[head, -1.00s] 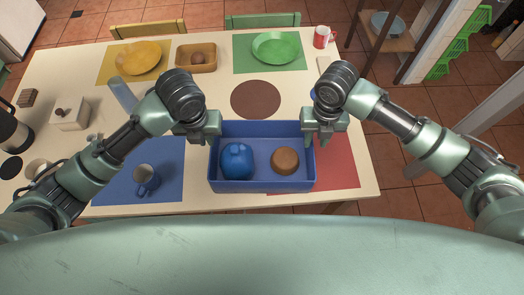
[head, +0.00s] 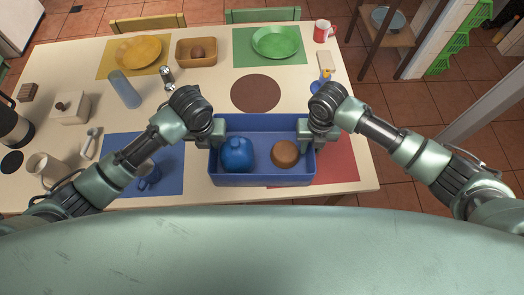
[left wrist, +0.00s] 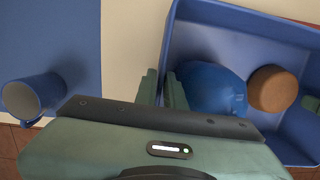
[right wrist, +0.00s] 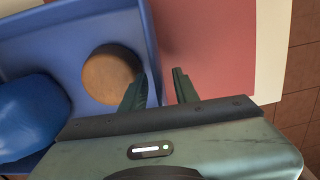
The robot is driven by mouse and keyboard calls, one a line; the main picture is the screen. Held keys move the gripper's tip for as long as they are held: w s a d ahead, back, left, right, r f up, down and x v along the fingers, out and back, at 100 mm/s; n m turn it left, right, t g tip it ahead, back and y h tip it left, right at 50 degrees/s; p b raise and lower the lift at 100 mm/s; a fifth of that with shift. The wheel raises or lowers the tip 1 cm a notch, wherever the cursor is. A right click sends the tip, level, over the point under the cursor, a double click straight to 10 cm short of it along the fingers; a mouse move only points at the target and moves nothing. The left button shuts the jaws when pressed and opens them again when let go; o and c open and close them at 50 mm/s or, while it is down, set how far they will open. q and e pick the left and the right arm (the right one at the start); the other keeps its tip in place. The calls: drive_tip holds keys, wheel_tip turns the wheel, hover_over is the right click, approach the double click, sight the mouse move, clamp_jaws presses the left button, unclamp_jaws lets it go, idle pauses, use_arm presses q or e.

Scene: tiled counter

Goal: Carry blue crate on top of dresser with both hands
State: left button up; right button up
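The blue crate (head: 262,181) sits at the front edge of the table, holding a round blue pot-like object (head: 236,155) and a brown round object (head: 285,153). My left gripper (head: 214,143) is at the crate's left wall, which runs between its fingers; in the left wrist view the fingers (left wrist: 163,90) are close together on that wall. My right gripper (head: 308,143) is at the right wall. In the right wrist view its fingers (right wrist: 160,88) stand apart around the wall, with a gap on the outer side. No dresser is in view.
A blue mug (head: 147,178) on a blue mat (head: 165,183) is left of the crate. A red mat (head: 338,165) lies partly under its right side. A brown round mat (head: 256,93) lies behind. A shelf (head: 392,32) stands beyond the table's right end.

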clamp_jaws()
drive_tip(key=shift+r, duration=0.1)
idle(1.5)
